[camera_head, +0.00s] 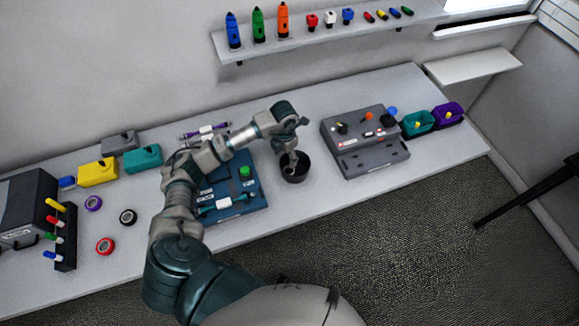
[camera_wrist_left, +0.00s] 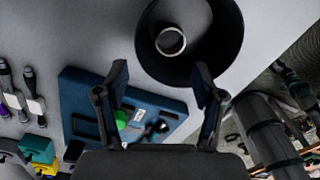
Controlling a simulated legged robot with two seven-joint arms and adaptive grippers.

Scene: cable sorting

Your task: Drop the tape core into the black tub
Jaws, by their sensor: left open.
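The black tub (camera_head: 295,175) stands on the table right of the blue board. It also shows at the top of the left wrist view (camera_wrist_left: 233,45). A grey ring, the tape core (camera_wrist_left: 171,41), shows within the tub's rim in the left wrist view, against its dark inside. I cannot tell whether it rests on the bottom. My left gripper (camera_wrist_left: 160,78) is open, its two fingers apart with nothing between them. In the head view the left gripper (camera_head: 289,146) is above the tub and its fingertips are hard to make out. My right gripper is not in view.
The blue board (camera_head: 255,199) with a green button (camera_head: 245,171) lies left of the tub. A grey console (camera_head: 370,160) stands to its right. Teal (camera_head: 418,123) and purple (camera_head: 447,113) bins are further right. Tape rolls (camera_head: 105,246) lie at the left. The table's front edge is near the tub.

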